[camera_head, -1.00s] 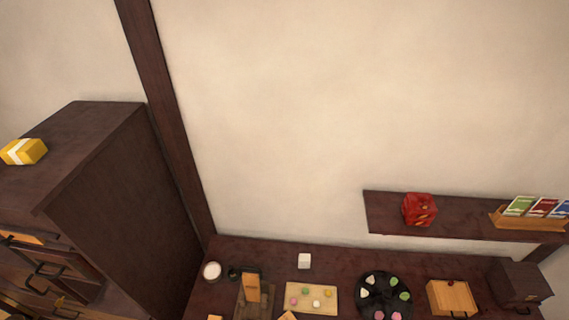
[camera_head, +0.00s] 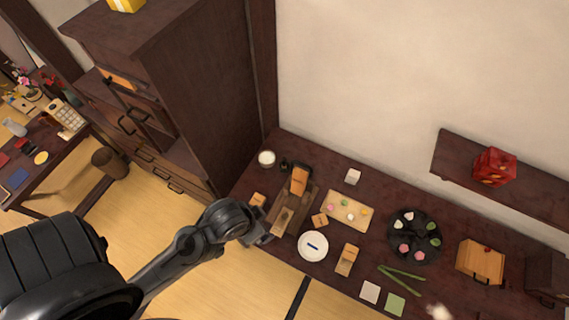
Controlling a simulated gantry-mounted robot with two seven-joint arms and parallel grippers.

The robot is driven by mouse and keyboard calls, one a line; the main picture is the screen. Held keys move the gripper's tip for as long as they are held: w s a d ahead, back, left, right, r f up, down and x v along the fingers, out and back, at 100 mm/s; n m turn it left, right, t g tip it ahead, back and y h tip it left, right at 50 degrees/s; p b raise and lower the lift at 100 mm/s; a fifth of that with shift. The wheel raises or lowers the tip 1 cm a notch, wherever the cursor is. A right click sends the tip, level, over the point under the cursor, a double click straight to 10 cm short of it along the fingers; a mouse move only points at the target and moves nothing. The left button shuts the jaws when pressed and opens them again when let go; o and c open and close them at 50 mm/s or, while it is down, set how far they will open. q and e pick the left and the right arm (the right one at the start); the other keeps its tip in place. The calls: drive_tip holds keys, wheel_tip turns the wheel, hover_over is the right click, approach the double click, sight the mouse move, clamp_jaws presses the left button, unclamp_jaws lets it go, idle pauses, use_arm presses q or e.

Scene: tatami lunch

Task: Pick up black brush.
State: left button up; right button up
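I cannot make out a black brush for certain in the head view. A small dark blue mark or object (camera_head: 312,246) shows on a white round plate (camera_head: 313,257) on the long dark counter; it is too small to identify. A tiny black item (camera_head: 284,165) stands beside a white bowl at the counter's back left. My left gripper (camera_head: 262,238) is at the counter's front left edge, left of the plate. Its fingers are too small and dark to tell open from shut. My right gripper is out of view.
The counter (camera_head: 375,187) holds a wooden tool (camera_head: 284,218), a sweets board (camera_head: 334,217), a black round tray (camera_head: 396,251), a wooden box (camera_head: 466,271) and green stalks (camera_head: 405,273). A tall cabinet (camera_head: 206,80) rises behind left. A low desk (camera_head: 52,150) with small items stands far left.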

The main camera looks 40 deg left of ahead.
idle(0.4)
use_arm(q)
drive_tip(key=shift+c, duration=0.3)
drive_tip(key=c, duration=0.6)
